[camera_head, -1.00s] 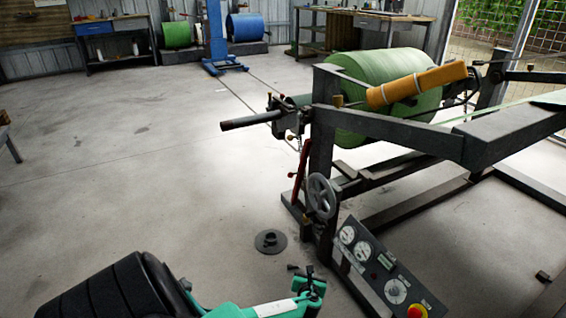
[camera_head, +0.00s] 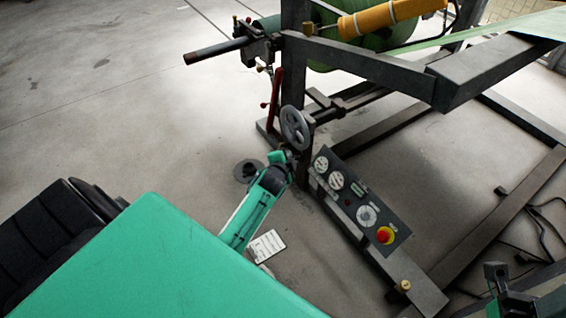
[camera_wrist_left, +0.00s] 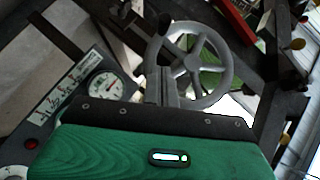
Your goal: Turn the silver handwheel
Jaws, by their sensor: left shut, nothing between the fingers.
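The silver handwheel (camera_head: 295,128) is a spoked wheel on the side of the dark machine frame, above the control panel. It shows large in the left wrist view (camera_wrist_left: 222,72), with its face toward the camera. My left gripper (camera_head: 287,154) is just below the wheel in the head view. In the left wrist view its fingers (camera_wrist_left: 168,75) are together and empty, overlapping the wheel's lower left rim. I cannot tell whether they touch the rim. My right gripper (camera_head: 497,276) shows at the lower right, far from the wheel; its jaw opening is unclear.
The control panel (camera_head: 362,205) with gauges and a red button (camera_head: 385,235) stands close to the right of my left gripper. A red lever (camera_head: 274,92) and a protruding shaft (camera_head: 215,50) are above. A dark disc (camera_head: 247,171) lies on the floor. Open floor is at left.

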